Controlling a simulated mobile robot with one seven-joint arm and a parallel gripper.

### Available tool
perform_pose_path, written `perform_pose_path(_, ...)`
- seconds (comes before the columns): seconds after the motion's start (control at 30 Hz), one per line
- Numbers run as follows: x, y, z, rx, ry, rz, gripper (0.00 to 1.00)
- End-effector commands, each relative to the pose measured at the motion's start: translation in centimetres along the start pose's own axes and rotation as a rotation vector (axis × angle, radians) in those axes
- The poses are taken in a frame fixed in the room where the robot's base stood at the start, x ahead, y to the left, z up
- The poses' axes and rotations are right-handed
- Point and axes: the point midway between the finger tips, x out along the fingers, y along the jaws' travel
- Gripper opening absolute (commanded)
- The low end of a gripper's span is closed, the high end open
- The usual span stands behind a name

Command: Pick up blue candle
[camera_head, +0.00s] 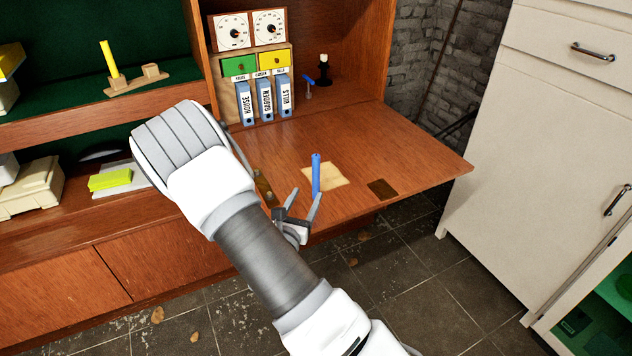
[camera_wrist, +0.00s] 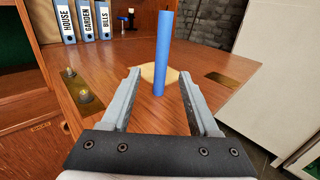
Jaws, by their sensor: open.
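The blue candle (camera_head: 316,175) stands upright on the fold-down wooden desk leaf, at a pale square patch (camera_head: 326,178). In the wrist view the blue candle (camera_wrist: 163,55) rises between and just beyond the two fingers. My gripper (camera_head: 304,200) is open and empty at the front edge of the leaf, low and close in front of the candle. It also shows in the wrist view (camera_wrist: 158,80), with one finger on each side of the candle's line. I cannot tell whether the candle's lower part is between the fingertips.
The leaf (camera_head: 400,150) is mostly clear. Blue binders (camera_head: 264,100) and a small drawer box (camera_head: 257,63) stand at its back left. A black holder with a white candle (camera_head: 323,70) stands at the back. A white cabinet (camera_head: 545,130) is on the right.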

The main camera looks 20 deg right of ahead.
Motion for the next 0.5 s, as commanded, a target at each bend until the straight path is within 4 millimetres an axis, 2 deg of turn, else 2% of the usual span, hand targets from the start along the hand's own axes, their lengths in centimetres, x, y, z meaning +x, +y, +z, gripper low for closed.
perform_pose_path(0.1,2.0,-0.1,-0.1,0.003,-0.002,-0.003,0.61)
perform_pose_path(0.37,3.5,-0.1,0.0,0.002,-0.001,-0.001,0.61)
perform_pose_path(0.5,5.1,-0.3,0.1,0.003,-0.003,-0.004,0.61)
